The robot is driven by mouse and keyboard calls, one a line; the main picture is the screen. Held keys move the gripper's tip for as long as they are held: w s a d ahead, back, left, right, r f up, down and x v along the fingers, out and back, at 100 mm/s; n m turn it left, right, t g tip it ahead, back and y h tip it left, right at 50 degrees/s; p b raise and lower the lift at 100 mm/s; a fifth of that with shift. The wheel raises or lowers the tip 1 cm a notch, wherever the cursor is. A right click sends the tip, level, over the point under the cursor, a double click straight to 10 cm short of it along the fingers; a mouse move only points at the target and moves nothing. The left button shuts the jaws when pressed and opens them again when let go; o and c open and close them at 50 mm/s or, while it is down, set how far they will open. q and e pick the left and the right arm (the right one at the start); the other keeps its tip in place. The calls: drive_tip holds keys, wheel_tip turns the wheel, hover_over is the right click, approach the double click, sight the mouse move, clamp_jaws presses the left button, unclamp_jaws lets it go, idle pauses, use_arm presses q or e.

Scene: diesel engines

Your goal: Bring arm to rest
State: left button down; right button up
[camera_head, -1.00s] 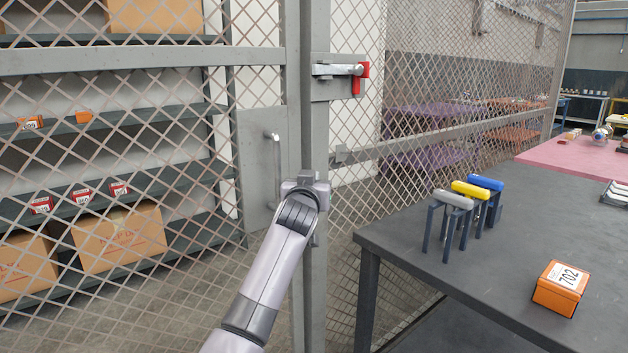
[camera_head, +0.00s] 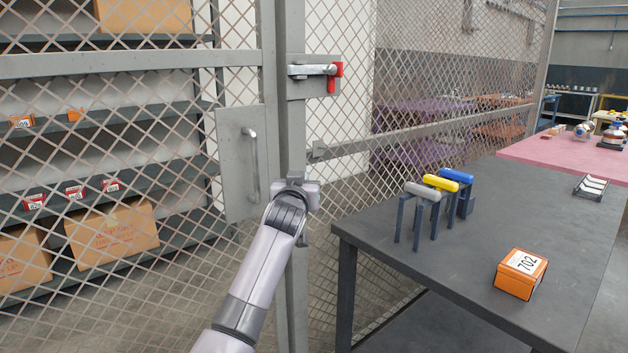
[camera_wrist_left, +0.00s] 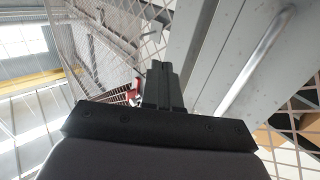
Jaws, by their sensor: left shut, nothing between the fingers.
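My left arm (camera_head: 262,270) reaches up from the bottom of the head view. Its wrist is in front of the grey gate post, and the wrist hides the fingers there. In the left wrist view my left gripper (camera_wrist_left: 161,68) has its two dark fingers together, shut and empty. The gate's vertical handle (camera_head: 250,165) is left of the wrist in the head view, apart from it. It also shows in the left wrist view (camera_wrist_left: 255,65), to the right of the fingers. My right gripper is in neither view.
A mesh gate (camera_head: 120,60) with a red-handled latch (camera_head: 335,78) stands ahead, shelves with boxes behind it. At right a dark table (camera_head: 450,255) carries an orange box marked 702 (camera_head: 520,273) and grey, yellow and blue handled pieces on stands. A pink table (camera_head: 565,155) is behind.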

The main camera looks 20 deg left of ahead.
use_arm(q)
drive_tip(key=s+d+f+m+g+h+p, duration=0.1)
drive_tip(key=s+f+m+g, duration=0.1)
drive_tip(key=s+f, duration=0.85)
drive_tip(key=s+d+f+m+g+h+p, duration=0.15)
drive_tip(key=s+f, duration=0.45)
drive_tip(key=f, duration=0.9)
drive_tip(key=s+d+f+g+h, duration=0.1)
drive_tip(key=s+d+f, duration=0.1)
drive_tip(key=s, duration=0.7)
drive_tip(key=s+d+f+m+g+h+p, duration=0.1)
drive_tip(key=s+f, duration=0.3)
drive_tip(key=s, duration=0.5)
drive_tip(key=s+d+f+g+h, duration=0.1)
drive_tip(key=s+d+f, duration=0.1)
drive_tip(key=s, duration=0.7)
drive_tip(key=shift+s+d+f+h+p, duration=0.3)
drive_tip(key=shift+s+f+h+p, duration=0.05)
drive_tip(key=shift+f, duration=0.55)
drive_tip(key=shift+m+g, duration=0.25)
drive_tip(key=shift+g, duration=0.1)
